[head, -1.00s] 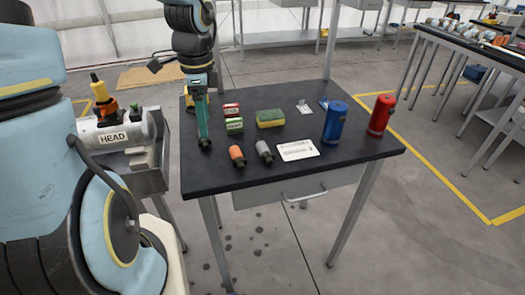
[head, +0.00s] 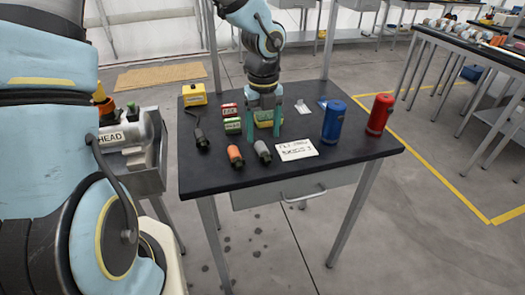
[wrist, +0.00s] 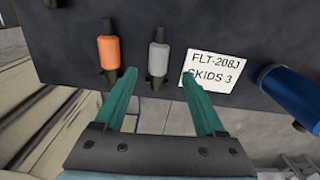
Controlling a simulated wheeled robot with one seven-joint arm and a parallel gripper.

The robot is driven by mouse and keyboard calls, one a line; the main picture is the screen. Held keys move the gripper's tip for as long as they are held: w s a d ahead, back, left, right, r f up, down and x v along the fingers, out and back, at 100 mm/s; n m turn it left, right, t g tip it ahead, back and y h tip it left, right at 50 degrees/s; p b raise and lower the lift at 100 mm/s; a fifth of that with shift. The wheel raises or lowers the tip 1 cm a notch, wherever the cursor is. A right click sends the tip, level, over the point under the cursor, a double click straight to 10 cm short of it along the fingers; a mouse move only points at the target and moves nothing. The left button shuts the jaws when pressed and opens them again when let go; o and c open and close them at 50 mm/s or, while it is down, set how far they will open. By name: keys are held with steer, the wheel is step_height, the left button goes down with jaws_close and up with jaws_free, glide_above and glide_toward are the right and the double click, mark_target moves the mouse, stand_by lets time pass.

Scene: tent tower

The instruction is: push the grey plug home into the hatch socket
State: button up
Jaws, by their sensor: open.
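The grey plug (head: 263,151) lies on the dark table top near its front edge, between an orange plug and a white card. It also shows in the wrist view (wrist: 158,62), with a dark end toward the table's front edge. My gripper (head: 264,137) is open, pointing down just behind the grey plug in the head view. In the wrist view its two teal fingers (wrist: 158,76) lie on either side of the plug's line, apart and empty. I cannot make out the hatch socket for sure.
Beside the grey plug are the orange plug (head: 235,156) and the white card (head: 297,150). A black corded piece (head: 201,138), a yellow box (head: 194,95), green and red blocks and a yellow-green sponge lie nearby. Blue (head: 334,121) and red (head: 379,114) canisters stand at right.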

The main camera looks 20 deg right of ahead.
mark_target(262, 147)
step_height(262, 147, down, 5)
steer(key=shift+s+a+f+p, duration=0.1)
steer(key=shift+a+p, duration=0.05)
steer(key=shift+p, duration=0.15)
jaws_close()
stand_by(0.5)
